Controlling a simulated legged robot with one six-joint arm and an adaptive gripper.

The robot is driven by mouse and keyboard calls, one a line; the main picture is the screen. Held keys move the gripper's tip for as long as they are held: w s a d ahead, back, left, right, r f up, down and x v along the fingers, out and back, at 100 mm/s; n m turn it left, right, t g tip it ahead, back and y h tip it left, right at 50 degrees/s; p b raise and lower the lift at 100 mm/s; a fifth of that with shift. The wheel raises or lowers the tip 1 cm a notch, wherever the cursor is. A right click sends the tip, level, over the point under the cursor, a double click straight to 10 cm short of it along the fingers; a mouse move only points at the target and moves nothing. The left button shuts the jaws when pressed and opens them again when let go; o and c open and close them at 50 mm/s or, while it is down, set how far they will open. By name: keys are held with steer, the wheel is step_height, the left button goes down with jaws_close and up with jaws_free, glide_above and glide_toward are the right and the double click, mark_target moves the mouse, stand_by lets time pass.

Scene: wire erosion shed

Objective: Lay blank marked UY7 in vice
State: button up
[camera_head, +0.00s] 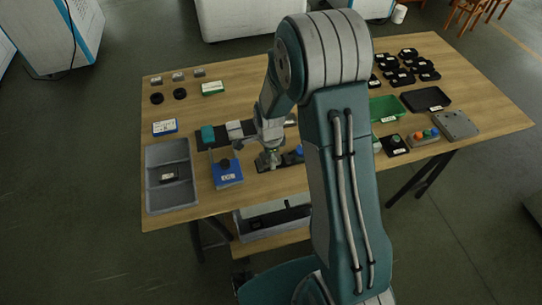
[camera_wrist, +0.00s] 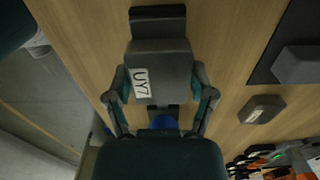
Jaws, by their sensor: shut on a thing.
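My gripper (camera_head: 269,163) is low over the front middle of the table. In the wrist view my gripper (camera_wrist: 160,88) has one finger on each side of a dark grey block and is shut on it. This is the blank marked UY7 (camera_wrist: 165,62), with its white label facing the camera. A dark part (camera_wrist: 157,12) shows beyond the blank, and a blue knob-like part (camera_wrist: 165,122) shows on its near side. These look like parts of the vice (camera_head: 293,156), mostly hidden by the blank and my arm. I cannot tell whether the blank rests in it.
A green tray (camera_head: 386,107) and several black parts are at the right.

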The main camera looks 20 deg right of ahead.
steer(key=shift+d, duration=0.75)
stand_by(0.5)
steer(key=shift+a, duration=0.2)
stand_by(0.6)
steer(key=shift+f, duration=0.7)
stand_by(0.9)
steer(key=o, duration=1.3)
steer(key=shift+c, duration=0.2)
steer(key=shift+r, duration=3.5)
steer(key=shift+r, duration=0.1)
